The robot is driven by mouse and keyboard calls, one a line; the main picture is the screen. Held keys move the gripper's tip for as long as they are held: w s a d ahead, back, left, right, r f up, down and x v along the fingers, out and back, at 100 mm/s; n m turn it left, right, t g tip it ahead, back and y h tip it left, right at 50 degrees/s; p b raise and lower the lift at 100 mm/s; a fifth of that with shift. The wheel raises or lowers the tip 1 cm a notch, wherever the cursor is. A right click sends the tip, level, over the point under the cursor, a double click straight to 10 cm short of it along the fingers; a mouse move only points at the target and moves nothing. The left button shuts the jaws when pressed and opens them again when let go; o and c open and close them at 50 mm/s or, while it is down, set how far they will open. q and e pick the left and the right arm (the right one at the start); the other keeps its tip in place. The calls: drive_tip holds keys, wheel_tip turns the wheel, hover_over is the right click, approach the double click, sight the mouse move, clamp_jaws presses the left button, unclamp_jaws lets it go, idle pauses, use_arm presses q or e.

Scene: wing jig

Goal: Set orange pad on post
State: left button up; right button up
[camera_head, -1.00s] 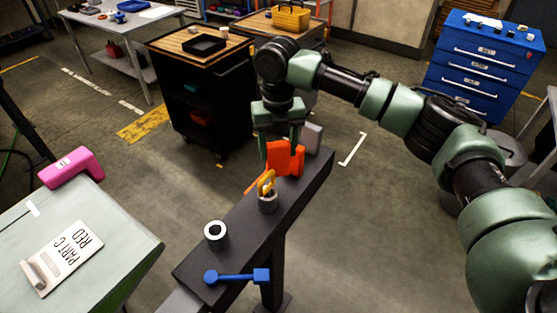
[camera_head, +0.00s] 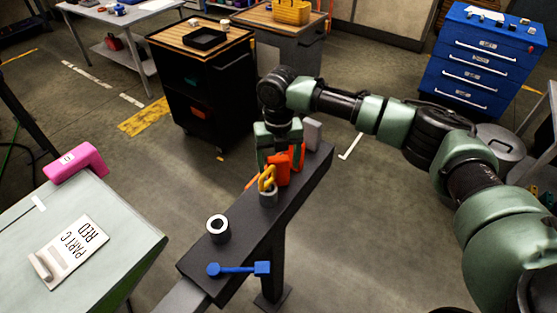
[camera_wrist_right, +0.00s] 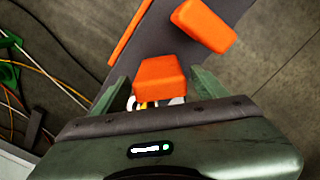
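My right gripper (camera_head: 279,165) is low over the dark beam (camera_head: 240,215), fingers pointing down. In the right wrist view an orange block (camera_wrist_right: 160,78), apparently the pad, lies between the two green fingers (camera_wrist_right: 158,88), with a narrow gap on each side. This block also shows in the head view (camera_head: 283,174), partly hidden by the gripper. A second orange block (camera_wrist_right: 204,25) is just beyond it. A short grey post (camera_head: 268,196) with a yellow piece (camera_head: 267,178) at its top stands in front of the gripper. My left gripper is not in view.
A table (camera_head: 120,240) with a pink tool (camera_head: 77,163) is left.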

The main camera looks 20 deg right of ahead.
drive_tip(key=shift+r, duration=0.15)
wheel_tip(320, 180, up, 11)
drive_tip(key=b, duration=0.4)
drive_tip(key=shift+r, duration=0.55)
